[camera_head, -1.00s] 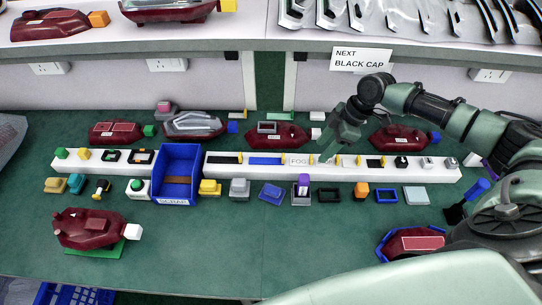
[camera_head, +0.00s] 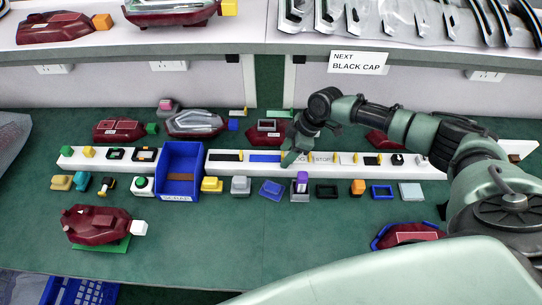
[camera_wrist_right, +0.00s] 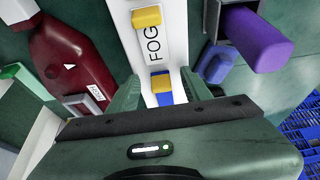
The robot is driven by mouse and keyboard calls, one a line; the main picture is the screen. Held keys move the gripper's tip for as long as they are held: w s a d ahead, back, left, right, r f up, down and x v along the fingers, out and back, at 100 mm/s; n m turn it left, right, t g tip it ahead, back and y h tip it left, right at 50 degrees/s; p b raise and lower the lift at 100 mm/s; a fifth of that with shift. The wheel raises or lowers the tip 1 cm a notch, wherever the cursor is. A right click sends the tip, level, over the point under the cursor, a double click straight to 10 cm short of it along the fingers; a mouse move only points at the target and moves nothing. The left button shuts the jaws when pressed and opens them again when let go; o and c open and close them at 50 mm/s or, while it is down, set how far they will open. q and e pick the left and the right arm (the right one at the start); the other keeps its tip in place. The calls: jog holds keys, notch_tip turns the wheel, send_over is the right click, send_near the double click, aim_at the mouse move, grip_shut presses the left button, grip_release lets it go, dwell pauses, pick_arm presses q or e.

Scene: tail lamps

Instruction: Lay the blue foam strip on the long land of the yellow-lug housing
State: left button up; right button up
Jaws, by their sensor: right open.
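The blue foam strip (camera_head: 263,158) lies on the long white rack (camera_head: 225,167) in the head view. Part of it shows in the right wrist view (camera_wrist_right: 165,98), beside a yellow block and the FOG label. My right gripper (camera_head: 290,158) is low over the rack at the strip's right end. In the wrist view its open fingers (camera_wrist_right: 160,90) stand on either side of the rack and the strip's end, with nothing held. A dark red housing (camera_head: 168,14) with a yellow lug (camera_head: 229,8) sits on the upper shelf, cut by the top edge. My left gripper is out of view.
A blue bin (camera_head: 198,166) stands in the rack's line. Small coloured parts, including a purple-topped one (camera_head: 301,180), line the rack's front. Other dark red housings stand behind the rack (camera_head: 118,130) and at front left (camera_head: 92,226). The green table's front middle is clear.

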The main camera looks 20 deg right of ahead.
grip_shut()
dwell(0.3)
